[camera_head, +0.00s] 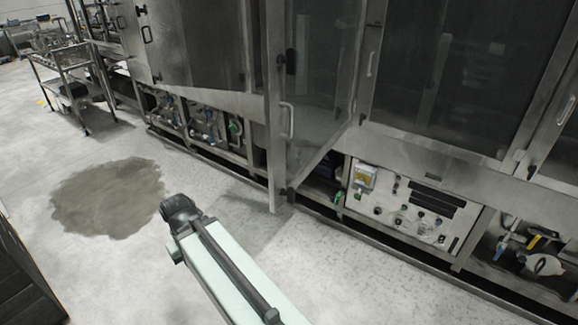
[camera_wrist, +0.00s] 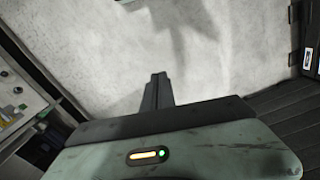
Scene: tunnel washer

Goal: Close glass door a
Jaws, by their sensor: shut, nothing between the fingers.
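A glass door (camera_head: 317,83) with a metal frame stands swung open from the washer front, its free edge reaching out over the floor. Its bar handle (camera_head: 287,120) is on the frame near that free edge. I see no label that tells which door is a. My arm reaches up from the bottom of the head view, left of the door and apart from it in the picture; the fingers do not show there. In the wrist view my gripper (camera_wrist: 158,92) is shut and empty, with bare floor beyond its tips. The door is not clearly seen in the wrist view.
A control panel (camera_head: 408,211) sits low on the washer right of the open door. Other glass panels (camera_head: 458,75) lie flush beside it. A wheeled cart (camera_head: 75,88) stands at the far left. The floor has a dark stain (camera_head: 108,197) and is clear around it.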

